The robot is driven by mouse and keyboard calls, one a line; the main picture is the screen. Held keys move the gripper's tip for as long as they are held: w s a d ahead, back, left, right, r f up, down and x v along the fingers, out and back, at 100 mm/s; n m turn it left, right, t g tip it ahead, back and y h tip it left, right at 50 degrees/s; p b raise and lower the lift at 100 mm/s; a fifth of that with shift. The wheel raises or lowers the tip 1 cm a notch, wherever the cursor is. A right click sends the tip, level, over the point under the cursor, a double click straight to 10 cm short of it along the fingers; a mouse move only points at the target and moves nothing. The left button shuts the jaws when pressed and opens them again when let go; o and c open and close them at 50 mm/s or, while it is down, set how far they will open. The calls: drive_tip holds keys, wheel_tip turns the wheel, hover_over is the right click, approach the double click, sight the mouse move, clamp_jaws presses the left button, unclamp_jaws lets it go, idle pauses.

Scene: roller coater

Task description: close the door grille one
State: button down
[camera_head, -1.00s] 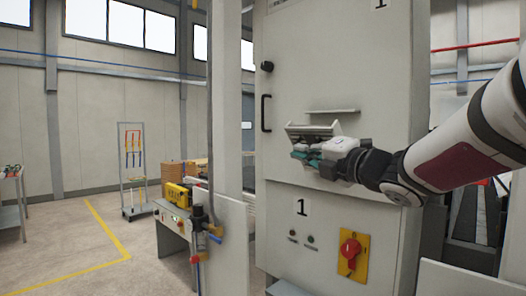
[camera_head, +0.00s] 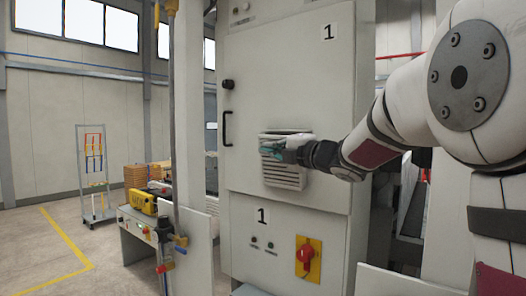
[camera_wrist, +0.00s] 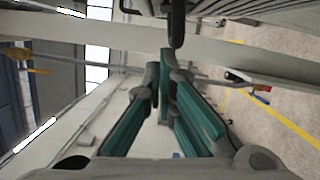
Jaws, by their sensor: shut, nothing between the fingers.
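Door grille one (camera_head: 284,177) is a pale slatted panel on the grey cabinet door (camera_head: 285,85) marked "1". It looks upright and flat or nearly flat against the door; a small remaining gap cannot be ruled out. My gripper (camera_head: 268,149) is in front of the grille's upper part, with its green-padded fingers pointing left. Whether it touches the grille is unclear. In the wrist view my gripper (camera_wrist: 162,68) is shut and empty. My gripper hides part of the grille's upper slats.
A black door handle (camera_head: 227,128) and a dark knob (camera_head: 228,84) are left of the grille. A red rotary switch (camera_head: 306,256) on a yellow plate sits below. A grey post (camera_head: 188,110) stands left of the cabinet. Open floor lies farther left.

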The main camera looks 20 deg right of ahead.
drive_tip(key=shift+w+d+r, duration=0.65)
drive_tip(key=shift+w+d, duration=0.05)
drive_tip(key=shift+d, duration=0.25)
